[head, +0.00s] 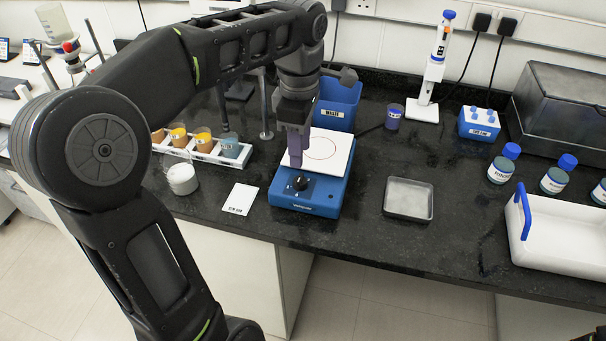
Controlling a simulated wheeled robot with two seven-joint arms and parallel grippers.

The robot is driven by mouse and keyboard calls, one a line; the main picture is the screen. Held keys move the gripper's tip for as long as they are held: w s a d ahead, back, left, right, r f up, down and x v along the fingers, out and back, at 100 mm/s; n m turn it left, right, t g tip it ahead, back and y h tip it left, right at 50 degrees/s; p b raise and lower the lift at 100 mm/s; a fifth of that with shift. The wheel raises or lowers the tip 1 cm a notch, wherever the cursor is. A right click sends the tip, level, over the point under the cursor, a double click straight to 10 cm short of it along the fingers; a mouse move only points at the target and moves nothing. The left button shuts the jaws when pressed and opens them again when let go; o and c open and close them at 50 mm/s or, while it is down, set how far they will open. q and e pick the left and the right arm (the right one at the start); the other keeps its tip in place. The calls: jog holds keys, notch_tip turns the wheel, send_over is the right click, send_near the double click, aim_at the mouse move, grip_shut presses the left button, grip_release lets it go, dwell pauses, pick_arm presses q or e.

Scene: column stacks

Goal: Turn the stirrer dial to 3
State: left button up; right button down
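The stirrer (322,200) is a blue box with a white square top plate (330,155) that carries a dark ring. It stands near the front edge of the black bench. Its black dial (300,183) is on the sloped front panel. The dial's setting is too small to read. My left gripper (296,162) points down from above, just behind and over the dial, in front of part of the plate. Its fingertips look close to the dial, but I cannot tell if they touch it. Its opening is not clear. My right gripper is not seen; only a dark bit of my arm shows at the lower right corner.
A white card (240,199) lies left of the stirrer and a grey tray (409,199) right of it. A blue waste bin (338,101) stands behind. A rack of small cups (202,157) is at left. Bottles (501,170) and a white carrier (565,235) are at right.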

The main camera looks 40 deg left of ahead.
aim_at(300, 177)
pick_arm(q)
jog(key=shift+f, duration=3.9)
grip_shut()
